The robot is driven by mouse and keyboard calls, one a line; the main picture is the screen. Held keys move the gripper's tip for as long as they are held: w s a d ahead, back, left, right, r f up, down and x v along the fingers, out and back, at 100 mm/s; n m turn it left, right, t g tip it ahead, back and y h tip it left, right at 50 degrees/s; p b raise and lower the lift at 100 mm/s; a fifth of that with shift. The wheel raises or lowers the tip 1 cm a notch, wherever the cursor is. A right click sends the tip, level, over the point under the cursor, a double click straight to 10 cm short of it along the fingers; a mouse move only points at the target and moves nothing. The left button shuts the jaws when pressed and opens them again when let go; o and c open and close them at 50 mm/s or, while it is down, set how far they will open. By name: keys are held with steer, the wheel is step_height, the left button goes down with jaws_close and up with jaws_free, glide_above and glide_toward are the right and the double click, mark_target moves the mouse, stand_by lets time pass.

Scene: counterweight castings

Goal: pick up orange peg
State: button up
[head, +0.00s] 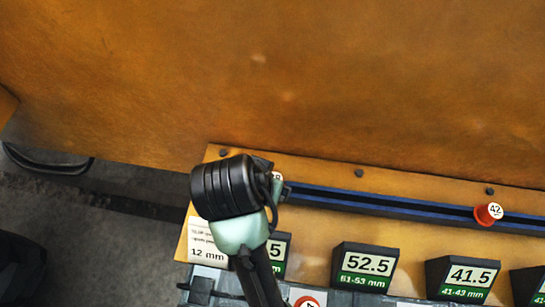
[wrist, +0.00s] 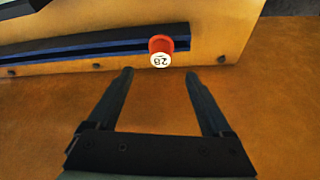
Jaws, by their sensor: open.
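In the wrist view an orange-red peg (wrist: 160,45) with a round white label, which seems to read 28 upside down, sits at the end of the dark rail (wrist: 100,47). My gripper (wrist: 159,74) is open, its two fingers apart and nothing between them. The peg lies just beyond the fingertips, about midway between them. In the head view my wrist hides the fingers and most of the rail's left end; only part of a white label (head: 277,178) shows beside it. Another orange peg (head: 488,214), labelled 42, sits on the rail to the right.
Dark blocks marked 52.5 (head: 366,265) and 41.5 (head: 462,279) stand in front of the rail, with others partly hidden or cut off. A card marked 12 mm (head: 207,254) is left of my arm. Part of another orange labelled piece (head: 308,302) shows at the bottom edge.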

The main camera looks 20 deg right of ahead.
steer(key=x, duration=0.7)
steer(key=shift+d+p, duration=0.2)
steer(key=shift+p, duration=0.2)
steer(key=shift+p+x, duration=0.35)
steer(key=shift+x, duration=1.8)
steer(key=shift+w+r, duration=0.1)
steer(key=shift+w, duration=0.05)
steer(key=c, duration=1.2)
step_height(320, 180, up, 10)
steer(key=shift+b, duration=0.55)
